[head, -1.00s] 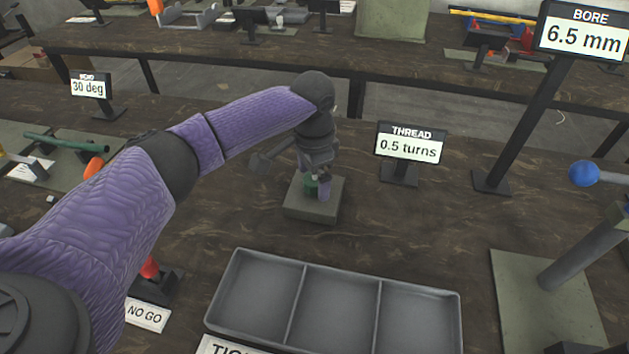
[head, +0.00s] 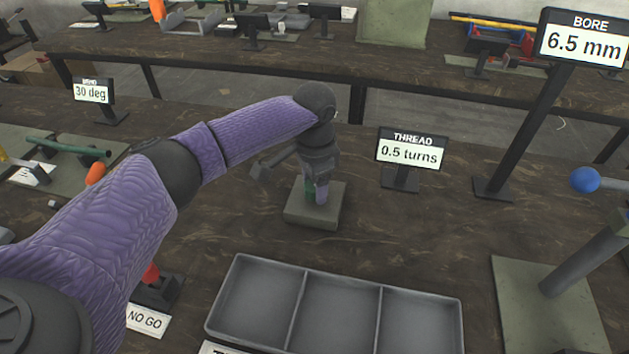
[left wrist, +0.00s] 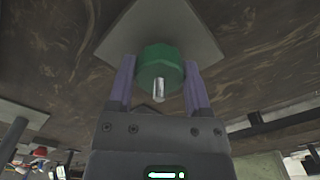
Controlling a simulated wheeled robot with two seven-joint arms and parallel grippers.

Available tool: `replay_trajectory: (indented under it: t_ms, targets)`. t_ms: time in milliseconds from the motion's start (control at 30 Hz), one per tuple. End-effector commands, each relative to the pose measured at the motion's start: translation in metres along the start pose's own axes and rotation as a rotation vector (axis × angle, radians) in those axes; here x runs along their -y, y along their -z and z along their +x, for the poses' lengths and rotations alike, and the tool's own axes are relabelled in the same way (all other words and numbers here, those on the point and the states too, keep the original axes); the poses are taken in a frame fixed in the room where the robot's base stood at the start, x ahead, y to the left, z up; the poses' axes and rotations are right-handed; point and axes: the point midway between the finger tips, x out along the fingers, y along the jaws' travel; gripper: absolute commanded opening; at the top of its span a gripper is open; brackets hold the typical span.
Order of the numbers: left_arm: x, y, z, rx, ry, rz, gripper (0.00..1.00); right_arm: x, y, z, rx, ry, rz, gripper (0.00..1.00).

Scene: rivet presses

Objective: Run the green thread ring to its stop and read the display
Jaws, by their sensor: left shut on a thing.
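The green thread ring (left wrist: 160,66) sits around a bright metal stud (left wrist: 159,90) above a square grey-green base plate, seen in the left wrist view. In the head view the plate (head: 300,215) stands mid-table and only a sliver of the green ring (head: 309,190) shows. My left gripper (left wrist: 160,75) is shut on the ring, one purple finger on each side; it also shows in the head view (head: 316,188), pointing down. The THREAD display (head: 411,151) to the right reads 0.5 turns. My right gripper is not in view.
An empty three-part grey tray (head: 235,308) lies in front. A BORE display (head: 583,41) reads 6.5 mm on a tall post at right, above a blue-knobbed lever (head: 585,180). Another display (head: 91,91) at left reads 30 deg. A NO GO label (head: 147,319) lies at lower left.

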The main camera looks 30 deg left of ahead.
Motion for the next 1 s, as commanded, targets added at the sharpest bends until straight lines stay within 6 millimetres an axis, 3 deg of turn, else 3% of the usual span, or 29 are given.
replay_trajectory:
  t_ms: [500, 1000]
  targets:
    - [0.0, 0.001, -0.004, -0.001, -0.002, 0.368, 0.05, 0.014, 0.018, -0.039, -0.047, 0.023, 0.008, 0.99]
    - [0.001, 0.002, -0.001, -0.002, -0.002, 0.843, 0.05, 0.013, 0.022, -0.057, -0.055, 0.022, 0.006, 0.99]
